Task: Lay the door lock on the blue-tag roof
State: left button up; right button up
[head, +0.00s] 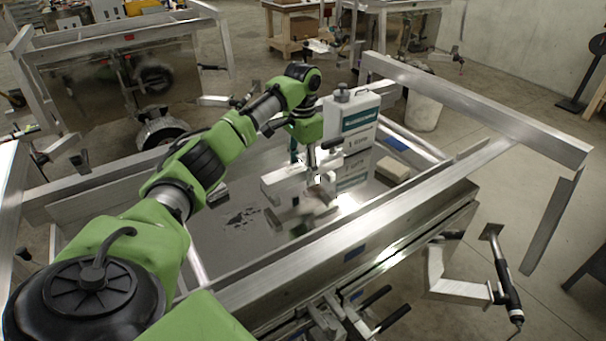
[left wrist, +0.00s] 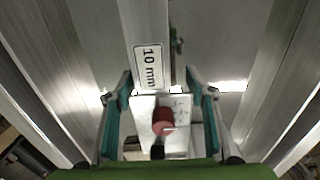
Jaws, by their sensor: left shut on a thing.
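My left gripper (head: 312,178) reaches down over the sheet-metal panel (head: 235,240) inside the near aluminium frame. In the left wrist view its teal fingers (left wrist: 160,108) are shut on a small silver block with a red round knob, which looks like the door lock (left wrist: 180,107). In the head view the gripper largely hides the held piece, and I cannot tell whether it touches anything below. A blue tag (head: 397,142) shows on the frame's far right side. A darker blue tag (head: 355,252) is on the near rail. My right gripper is out of view.
A white jug (head: 360,110) with a teal label stands just behind the gripper. A pale block (head: 393,169) lies to the right. A pale bar marked "10 mm" (left wrist: 140,35) lies ahead in the left wrist view. Raised aluminium rails (head: 470,105) surround the panel.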

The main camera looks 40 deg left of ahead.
pick_arm(q)
jog(key=shift+w+f, duration=0.1)
jog(key=shift+w, duration=0.1)
notch_tip(320, 180, down, 2)
jog(key=shift+w+a+f+p, duration=0.15)
jog(key=shift+f+p, duration=0.1)
jog(key=shift+p, duration=1)
jog(key=shift+f, duration=0.45)
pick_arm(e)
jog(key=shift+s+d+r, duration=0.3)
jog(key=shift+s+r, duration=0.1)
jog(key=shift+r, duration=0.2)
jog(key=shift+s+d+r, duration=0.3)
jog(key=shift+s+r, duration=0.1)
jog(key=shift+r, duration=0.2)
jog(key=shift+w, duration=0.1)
pick_arm(q)
jog(key=o, duration=1.7)
jog(key=shift+f, duration=0.15)
jog(key=shift+o, duration=0.2)
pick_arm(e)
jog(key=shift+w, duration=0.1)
